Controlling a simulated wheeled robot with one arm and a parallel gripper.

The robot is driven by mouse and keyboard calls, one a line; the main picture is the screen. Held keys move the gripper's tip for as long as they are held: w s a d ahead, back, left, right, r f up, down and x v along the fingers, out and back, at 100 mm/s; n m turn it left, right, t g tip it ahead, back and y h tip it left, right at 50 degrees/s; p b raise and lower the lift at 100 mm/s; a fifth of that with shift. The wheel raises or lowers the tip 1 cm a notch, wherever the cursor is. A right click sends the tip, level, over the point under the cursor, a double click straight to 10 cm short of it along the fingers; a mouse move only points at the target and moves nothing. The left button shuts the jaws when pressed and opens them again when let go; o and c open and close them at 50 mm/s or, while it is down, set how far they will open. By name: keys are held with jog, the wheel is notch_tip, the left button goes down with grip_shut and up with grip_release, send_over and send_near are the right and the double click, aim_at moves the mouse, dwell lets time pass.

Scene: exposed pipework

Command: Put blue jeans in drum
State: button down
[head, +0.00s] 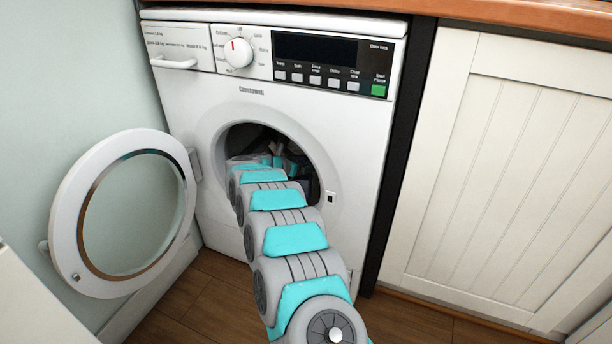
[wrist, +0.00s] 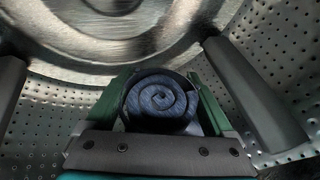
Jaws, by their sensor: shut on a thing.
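The washing machine's drum (wrist: 75,95) fills the wrist view, with perforated metal walls and a round back plate. The rolled blue jeans (wrist: 160,103) show end-on as a dark blue spiral. My gripper (wrist: 162,95) is inside the drum, its green fingers on both sides of the jeans, shut on them. In the head view my arm reaches through the open round opening of the washing machine (head: 270,105), and the drum's inside is dark. The jeans cannot be made out there.
The round door (head: 125,205) stands wide open to the left. Dark drum paddles (wrist: 255,95) stick out on both sides in the wrist view. A white cabinet (head: 510,150) stands to the right, under a wooden counter (head: 530,15). The opening's rim is close around my arm.

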aim_at(302, 181)
jog(key=shift+f, duration=2)
jog(key=shift+f+b, duration=0.15)
jog(key=shift+b, duration=0.3)
grip_release()
jog(key=shift+r, duration=0.2)
jog(key=shift+s+a+r+p, duration=0.1)
jog(key=shift+s+a+p, duration=0.05)
jog(key=shift+p, duration=0.2)
jog(key=v, duration=1.1)
jog(key=shift+s+a, duration=0.15)
jog(key=shift+s, duration=0.15)
jog(key=shift+r, duration=0.1)
